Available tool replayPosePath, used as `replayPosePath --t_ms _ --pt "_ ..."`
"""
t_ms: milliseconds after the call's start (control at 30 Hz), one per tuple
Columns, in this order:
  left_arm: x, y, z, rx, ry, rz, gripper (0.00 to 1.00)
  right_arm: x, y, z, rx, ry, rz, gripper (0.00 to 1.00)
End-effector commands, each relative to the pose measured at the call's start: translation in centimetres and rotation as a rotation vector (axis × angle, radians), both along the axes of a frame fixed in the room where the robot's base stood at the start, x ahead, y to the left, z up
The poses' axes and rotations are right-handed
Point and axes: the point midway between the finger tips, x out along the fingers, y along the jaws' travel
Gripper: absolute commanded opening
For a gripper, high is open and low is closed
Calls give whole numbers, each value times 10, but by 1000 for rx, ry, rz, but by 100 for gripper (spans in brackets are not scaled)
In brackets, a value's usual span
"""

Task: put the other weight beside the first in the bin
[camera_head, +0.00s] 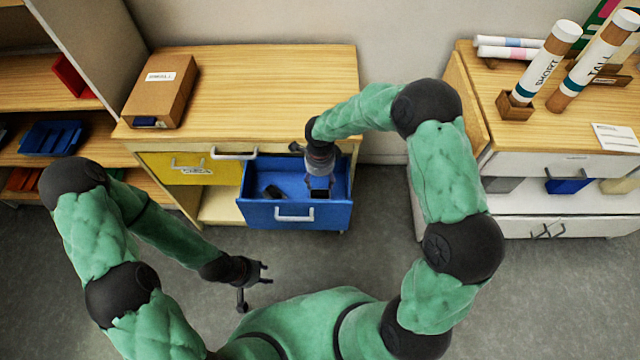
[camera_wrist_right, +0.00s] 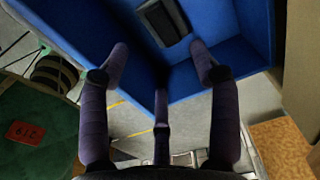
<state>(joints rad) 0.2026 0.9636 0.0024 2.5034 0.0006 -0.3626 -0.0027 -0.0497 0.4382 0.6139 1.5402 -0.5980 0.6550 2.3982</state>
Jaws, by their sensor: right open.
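The blue bin (camera_head: 262,214) is a pulled-out drawer at the front of the wooden cabinet. The right wrist view shows one dark weight with a grey face (camera_wrist_right: 164,22) on the blue floor, beyond the spread, empty fingers of my right gripper (camera_wrist_right: 160,60); which weight this is I cannot tell. My left gripper (camera_head: 254,284) is open and empty above the grey floor, away from the bin.
A yellow drawer (camera_head: 180,172) is left of the bin. A brown box (camera_head: 160,90) stands on the cabinet top (camera_head: 260,80), otherwise clear. A shelf with a blue tray (camera_head: 52,138) is at left. A right-hand table holds labelled tubes (camera_head: 545,64).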

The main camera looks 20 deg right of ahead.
Motion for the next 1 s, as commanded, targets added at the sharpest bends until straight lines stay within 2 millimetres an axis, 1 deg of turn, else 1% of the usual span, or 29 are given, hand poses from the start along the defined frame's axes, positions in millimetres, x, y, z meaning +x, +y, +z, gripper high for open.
replayPosePath --t_ms 33,100,300,1000 --pt "0 0 4 0 0 0 40 0 0 10 1 -1 0 62" --pt "0 0 6 0 0 0 40 0 0 18 0 0 -1 62" --pt "0 0 8 0 0 0 40 0 0 29 0 1 1 62" --pt "0 0 7 0 0 0 40 0 0 29 0 1 0 62"
